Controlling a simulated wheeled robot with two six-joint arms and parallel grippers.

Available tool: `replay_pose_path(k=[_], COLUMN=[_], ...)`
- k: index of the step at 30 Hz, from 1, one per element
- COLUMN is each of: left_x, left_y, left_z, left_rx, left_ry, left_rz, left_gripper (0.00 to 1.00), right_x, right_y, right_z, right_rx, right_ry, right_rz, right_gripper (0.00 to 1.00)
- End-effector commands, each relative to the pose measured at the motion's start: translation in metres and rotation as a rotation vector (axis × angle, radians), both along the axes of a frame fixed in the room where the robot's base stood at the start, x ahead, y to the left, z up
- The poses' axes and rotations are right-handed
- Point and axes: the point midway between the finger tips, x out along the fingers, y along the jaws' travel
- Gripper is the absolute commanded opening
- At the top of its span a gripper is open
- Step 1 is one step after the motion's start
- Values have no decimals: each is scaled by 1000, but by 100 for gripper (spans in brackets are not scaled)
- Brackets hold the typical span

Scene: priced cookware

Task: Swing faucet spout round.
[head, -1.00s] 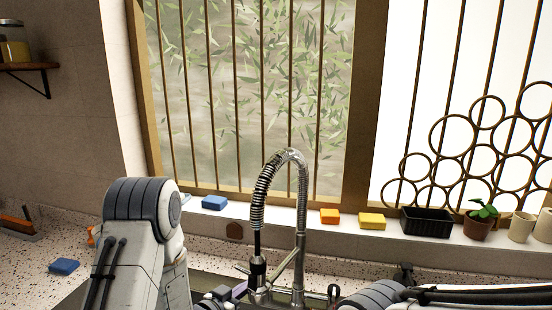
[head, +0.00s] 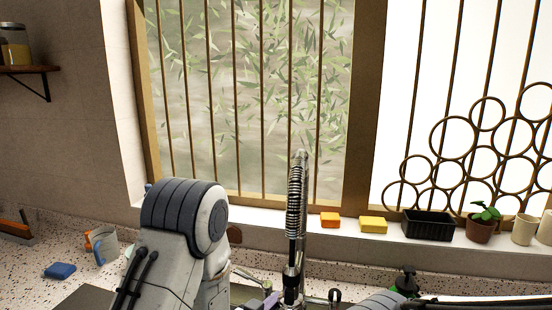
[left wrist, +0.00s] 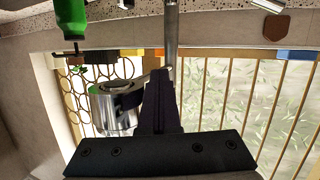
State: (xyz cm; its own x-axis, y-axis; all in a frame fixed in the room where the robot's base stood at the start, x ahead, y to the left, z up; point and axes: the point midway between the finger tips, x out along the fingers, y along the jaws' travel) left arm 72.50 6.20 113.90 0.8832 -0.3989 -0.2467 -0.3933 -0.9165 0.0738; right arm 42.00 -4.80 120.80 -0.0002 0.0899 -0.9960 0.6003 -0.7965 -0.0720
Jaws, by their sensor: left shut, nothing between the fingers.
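The chrome faucet (head: 297,200) stands in front of the window, with its spring-coiled spout seen nearly edge-on and its spray end hanging toward me. In the left wrist view, which looks upside down, a chrome faucet pipe (left wrist: 171,35) runs up behind my finger tips, and a large chrome cylinder (left wrist: 115,110) is beside them. My left gripper (left wrist: 160,85) is shut and empty, close to the faucet; I cannot tell whether it touches. In the head view it is low, just left of the spout, mostly hidden by my arm. My right gripper is out of view.
On the sill are an orange sponge (head: 330,220), a yellow sponge (head: 373,225), a black planter (head: 428,225), a potted plant (head: 481,226) and cups (head: 523,229).

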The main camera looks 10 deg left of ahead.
Motion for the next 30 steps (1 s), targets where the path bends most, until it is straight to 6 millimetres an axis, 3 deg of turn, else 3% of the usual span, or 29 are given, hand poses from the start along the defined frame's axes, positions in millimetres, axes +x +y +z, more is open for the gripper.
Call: replay_pose_path(k=[6, 17, 30], left_x=[-3, -3, 7], left_y=[-23, -26, -84], left_z=[-1, 0, 0], left_rx=[1, 1, -1], left_ry=[1, 1, -2], left_rz=[-2, -1, -4], left_gripper=[0, 0, 0], right_x=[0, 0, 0], right_y=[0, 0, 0], right_z=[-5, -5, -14], right_rx=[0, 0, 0], right_ry=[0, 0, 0], right_rz=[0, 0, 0], right_gripper=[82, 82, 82])
